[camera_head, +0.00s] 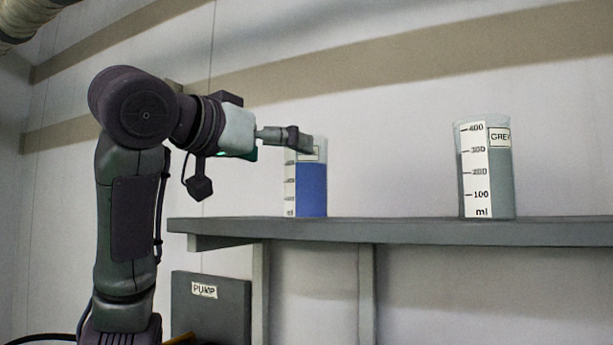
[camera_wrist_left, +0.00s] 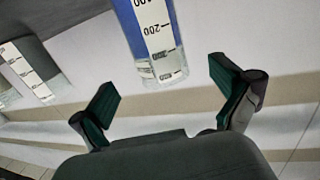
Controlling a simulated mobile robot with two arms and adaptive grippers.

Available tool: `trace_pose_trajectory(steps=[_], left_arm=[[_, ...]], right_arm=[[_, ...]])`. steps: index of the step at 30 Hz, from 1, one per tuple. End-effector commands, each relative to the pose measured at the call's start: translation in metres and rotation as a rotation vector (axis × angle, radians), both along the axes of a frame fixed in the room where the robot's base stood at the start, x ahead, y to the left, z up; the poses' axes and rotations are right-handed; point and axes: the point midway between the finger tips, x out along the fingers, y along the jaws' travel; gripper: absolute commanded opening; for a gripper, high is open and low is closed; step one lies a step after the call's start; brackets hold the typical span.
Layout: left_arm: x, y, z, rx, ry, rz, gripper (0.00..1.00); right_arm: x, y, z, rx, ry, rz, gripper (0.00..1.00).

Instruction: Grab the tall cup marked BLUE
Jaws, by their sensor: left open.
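The tall clear cup with blue liquid (camera_head: 311,190) stands upright on the shelf, with a white measuring scale on its side. Its name label is mostly hidden by my left gripper (camera_head: 303,141), which is at the height of the cup's upper part and overlaps it in the head view. In the left wrist view the cup (camera_wrist_left: 148,30) appears upside down, ahead of the open green-padded fingers of my left gripper (camera_wrist_left: 168,97). Nothing is held. Whether a finger touches the cup cannot be told. My right gripper is not in view.
A similar cup with grey contents (camera_head: 487,170) stands further right on the dark shelf (camera_head: 400,231); it also shows in the left wrist view (camera_wrist_left: 25,72). A grey box labelled PUMP (camera_head: 225,315) is below the shelf. The shelf between the cups is clear.

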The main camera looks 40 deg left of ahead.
Motion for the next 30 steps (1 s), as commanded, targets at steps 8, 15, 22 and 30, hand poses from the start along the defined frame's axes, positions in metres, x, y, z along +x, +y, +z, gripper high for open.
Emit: trace_pose_trajectory(steps=[8, 15, 22, 30], left_arm=[[0.024, 0.003, 0.000, 0.000, 0.002, 0.001, 1.00], [0.058, 0.007, -0.002, 0.000, 0.003, 0.001, 1.00], [0.068, 0.008, -0.005, 0.000, 0.000, 0.001, 1.00], [0.068, 0.008, -0.005, 0.000, -0.001, 0.000, 0.75]], right_arm=[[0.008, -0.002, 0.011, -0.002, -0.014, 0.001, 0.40], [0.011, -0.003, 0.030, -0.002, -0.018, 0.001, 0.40], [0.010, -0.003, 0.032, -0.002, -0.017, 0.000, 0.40], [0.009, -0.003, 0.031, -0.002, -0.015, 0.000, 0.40]])
